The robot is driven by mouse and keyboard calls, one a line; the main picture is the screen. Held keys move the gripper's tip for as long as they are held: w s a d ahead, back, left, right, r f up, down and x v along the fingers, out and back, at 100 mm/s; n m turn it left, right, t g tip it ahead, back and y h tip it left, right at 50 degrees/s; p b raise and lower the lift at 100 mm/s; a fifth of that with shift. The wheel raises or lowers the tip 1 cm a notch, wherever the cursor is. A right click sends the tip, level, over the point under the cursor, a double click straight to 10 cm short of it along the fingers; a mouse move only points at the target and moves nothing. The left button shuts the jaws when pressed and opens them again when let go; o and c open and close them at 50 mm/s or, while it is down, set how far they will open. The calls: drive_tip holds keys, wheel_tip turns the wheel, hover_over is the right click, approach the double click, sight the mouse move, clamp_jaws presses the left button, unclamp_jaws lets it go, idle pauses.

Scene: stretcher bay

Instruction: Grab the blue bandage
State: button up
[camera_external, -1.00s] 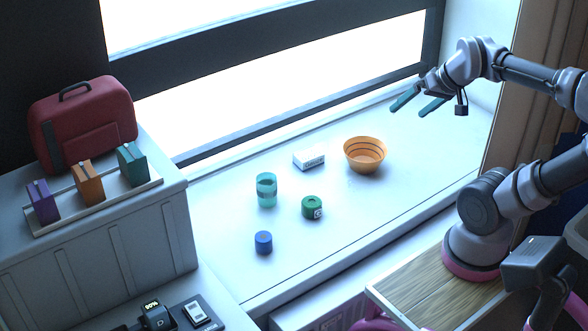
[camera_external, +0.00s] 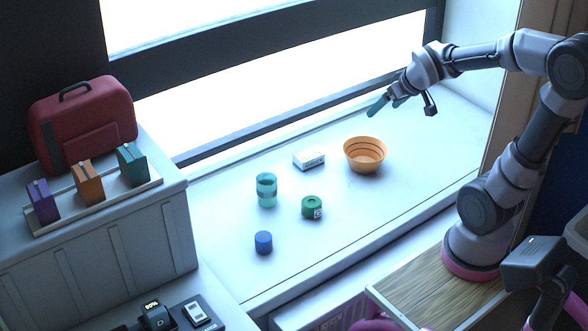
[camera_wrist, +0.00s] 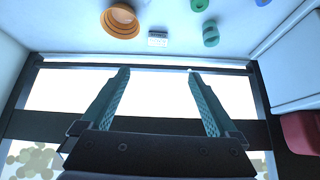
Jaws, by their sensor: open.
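The blue bandage (camera_external: 263,242) is a small upright roll on the white sill, near its front edge, left of the green roll. In the wrist view only a sliver of the blue bandage (camera_wrist: 262,2) shows at the top edge. My gripper (camera_external: 387,104) is open and empty, raised above the back right of the sill, beyond the orange bowl and far from the bandage. In the wrist view the two teal fingers of my gripper (camera_wrist: 158,72) are spread, with nothing between them.
A red case (camera_external: 85,125) and small coloured boxes are on the left cabinet. The window runs behind.

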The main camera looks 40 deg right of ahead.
drive_tip(key=w+a+f+n, duration=0.1)
drive_tip(key=w+f+n, duration=0.3)
drive_tip(key=w+f, duration=0.45)
drive_tip(key=n+g+y, duration=0.1)
drive_tip(key=n+y, duration=0.8)
drive_tip(key=y, duration=0.3)
approach(266, 236)
drive_tip(key=shift+s+d, duration=0.2)
drive_tip(key=shift+d, duration=0.7)
drive_tip(key=shift+s+a+n+g, duration=0.1)
drive_tip(key=shift+a+n+g, duration=0.2)
drive_tip(key=shift+y, duration=0.3)
drive_tip(key=x, duration=0.4)
drive_tip(key=shift+a+f, duration=0.15)
drive_tip(key=shift+a, duration=0.15)
drive_tip(key=shift+w+x, duration=0.2)
drive_tip(key=shift+x, duration=1.3)
drive_tip(key=shift+w+x, duration=0.2)
drive_tip(key=shift+x, duration=1.3)
drive_tip(key=shift+d, duration=0.15)
drive_tip(key=c, duration=1.5)
